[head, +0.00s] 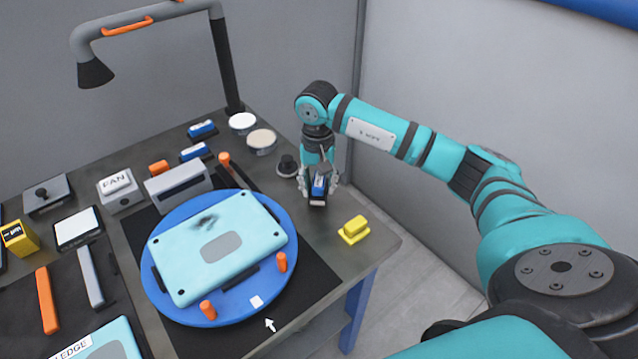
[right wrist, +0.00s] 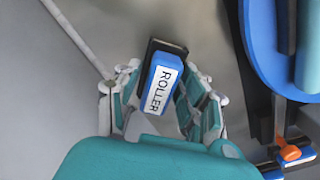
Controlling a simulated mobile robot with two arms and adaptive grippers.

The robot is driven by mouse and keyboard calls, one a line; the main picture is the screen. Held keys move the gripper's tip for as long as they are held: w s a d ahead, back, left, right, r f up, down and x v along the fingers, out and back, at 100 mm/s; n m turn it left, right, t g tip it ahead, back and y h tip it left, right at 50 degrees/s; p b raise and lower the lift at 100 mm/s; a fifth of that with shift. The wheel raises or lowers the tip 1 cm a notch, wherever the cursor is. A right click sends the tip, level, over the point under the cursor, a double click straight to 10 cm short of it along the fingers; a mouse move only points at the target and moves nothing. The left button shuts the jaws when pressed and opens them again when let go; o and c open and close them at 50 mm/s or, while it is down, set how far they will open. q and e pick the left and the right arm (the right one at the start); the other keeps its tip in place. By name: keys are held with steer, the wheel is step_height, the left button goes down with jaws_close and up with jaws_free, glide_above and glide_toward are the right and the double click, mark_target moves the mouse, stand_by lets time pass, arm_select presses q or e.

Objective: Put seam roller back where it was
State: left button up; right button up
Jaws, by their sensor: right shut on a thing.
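The seam roller (head: 319,188) is a small blue tool with a dark base, in the right part of the bench (head: 362,262). Its white label reads ROLLER in the right wrist view (right wrist: 160,88). My right gripper (head: 318,180) points down and is shut on it, with fingers on both sides. I cannot tell whether the roller's base touches the bench top. The right gripper also shows in the right wrist view (right wrist: 165,85). My left gripper is not in view.
A yellow block (head: 353,230) sits near the bench's right corner, in front of the roller. A dark round knob (head: 287,166) stands left of the gripper. A blue turntable (head: 170,302) bears a pale teal panel (head: 190,265). Two blue-topped tools (head: 202,129) (head: 194,152) lie farther back.

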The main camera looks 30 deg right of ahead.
steer(key=shift+f, duration=0.4)
steer(key=shift+s+f+b, duration=0.15)
steer(key=shift+f+b, duration=0.4)
steer(key=shift+b, duration=0.1)
steer(key=shift+a+f, duration=0.1)
steer(key=shift+f, duration=0.05)
jaws_close()
steer(key=o, duration=0.8)
jaws_free()
steer(key=o, duration=0.3)
steer(key=shift+f, duration=0.1)
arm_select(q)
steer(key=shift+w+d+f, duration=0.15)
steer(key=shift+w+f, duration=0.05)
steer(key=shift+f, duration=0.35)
